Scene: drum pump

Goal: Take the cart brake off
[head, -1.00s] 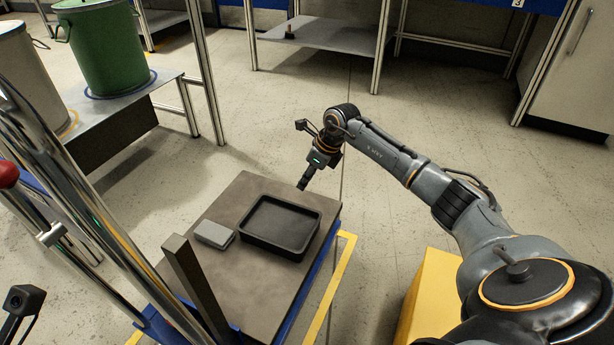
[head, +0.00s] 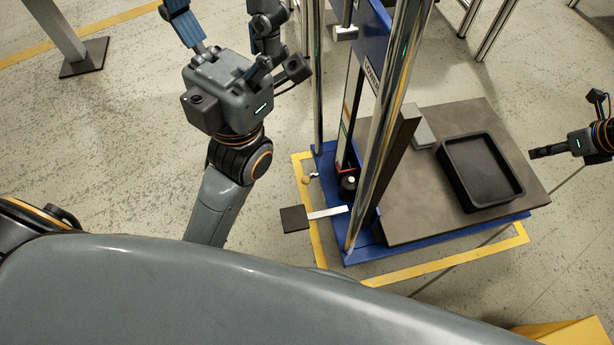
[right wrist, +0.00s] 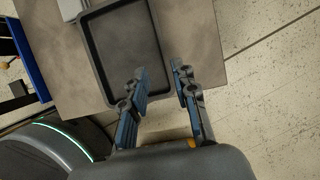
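The cart is a blue-framed lift (head: 335,225) with chrome posts and a dark platform. A black foot pedal (head: 294,218) on a flat silver lever sticks out from its base, low over the floor. My left gripper (head: 222,10) is beyond the pedal, up and left in the head view. Its blue fingers are spread apart, empty, with tips at or past the top edge. My right gripper (head: 540,152) is at the right edge, beside the platform. In the right wrist view its fingers (right wrist: 161,75) are apart and empty, over the platform's edge.
A black tray (head: 446,180) and a grey box (head: 421,132) lie on the platform. Yellow tape (head: 390,277) frames the cart on the floor. A post with a dark foot (head: 83,57) stands at upper left. Open floor lies left of the pedal.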

